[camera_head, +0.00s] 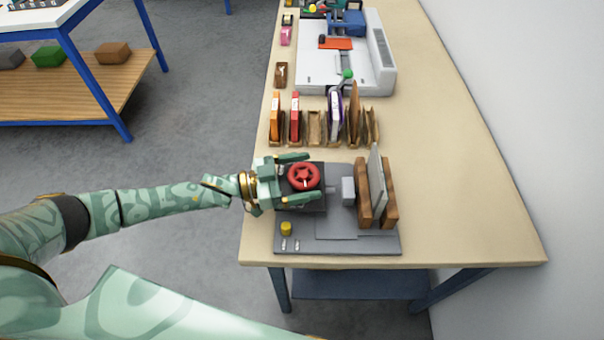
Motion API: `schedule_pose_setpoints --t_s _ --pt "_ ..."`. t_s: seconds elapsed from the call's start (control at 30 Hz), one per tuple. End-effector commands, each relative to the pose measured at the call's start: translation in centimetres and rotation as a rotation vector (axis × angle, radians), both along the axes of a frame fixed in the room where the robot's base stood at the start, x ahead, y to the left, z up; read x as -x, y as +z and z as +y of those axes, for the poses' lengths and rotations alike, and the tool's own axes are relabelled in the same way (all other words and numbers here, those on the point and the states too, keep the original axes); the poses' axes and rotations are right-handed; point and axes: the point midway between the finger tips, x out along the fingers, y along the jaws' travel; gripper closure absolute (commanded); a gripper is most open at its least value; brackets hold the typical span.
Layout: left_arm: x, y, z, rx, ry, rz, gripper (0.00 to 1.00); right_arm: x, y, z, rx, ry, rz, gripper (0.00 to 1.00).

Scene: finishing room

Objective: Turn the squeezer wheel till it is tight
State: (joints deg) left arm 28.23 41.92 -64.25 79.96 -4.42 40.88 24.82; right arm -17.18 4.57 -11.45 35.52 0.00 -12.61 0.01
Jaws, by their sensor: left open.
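The squeezer (337,246) is a grey machine near the front edge of the table. Its red wheel (304,176) sits on a dark block at the machine's left. To the right, brown boards (364,193) and a thin grey sheet (377,180) stand upright beside a light grey pusher block (348,191). My left gripper (302,178) is open, with one green finger on the far side of the wheel and one on the near side. I cannot tell whether the fingers touch the wheel. My right gripper is not in view.
A row of wooden slots with upright books (295,117) stands behind the squeezer. A white machine (325,75) is farther back. A yellow knob (286,228) is on the squeezer's near left. The table's right side is clear, beside a white wall. A blue-legged bench (85,75) stands at the left.

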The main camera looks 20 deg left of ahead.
Motion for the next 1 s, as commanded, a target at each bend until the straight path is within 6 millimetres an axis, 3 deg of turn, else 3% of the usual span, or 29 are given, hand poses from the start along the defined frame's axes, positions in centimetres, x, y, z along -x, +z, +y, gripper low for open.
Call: schedule_pose_setpoints --t_s 0.07,0.2,0.23,0.53,0.77,0.8,0.87,1.0 --pt "0.0 0.0 0.0 0.0 0.0 0.0 0.15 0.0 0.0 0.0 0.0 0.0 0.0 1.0" --pt "0.0 0.0 0.0 0.0 0.0 0.0 0.54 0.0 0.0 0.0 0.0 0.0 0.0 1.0" --pt "0.0 0.0 0.0 0.0 0.0 0.0 0.56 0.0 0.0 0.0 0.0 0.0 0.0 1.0" --pt "-0.1 -0.3 0.1 -0.001 -0.086 -0.004 0.56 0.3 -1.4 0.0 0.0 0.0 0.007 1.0" --pt "0.0 0.1 0.1 0.001 -0.098 0.0 0.56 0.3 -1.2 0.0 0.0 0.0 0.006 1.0" --pt "0.0 0.1 0.1 0.001 -0.098 0.0 0.3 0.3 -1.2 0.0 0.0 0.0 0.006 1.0" --pt "0.0 0.1 0.1 0.001 -0.097 0.0 0.14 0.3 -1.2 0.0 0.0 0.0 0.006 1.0" --pt "0.0 0.0 0.1 0.001 -0.097 0.0 0.12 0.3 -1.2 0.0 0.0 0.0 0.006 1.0"
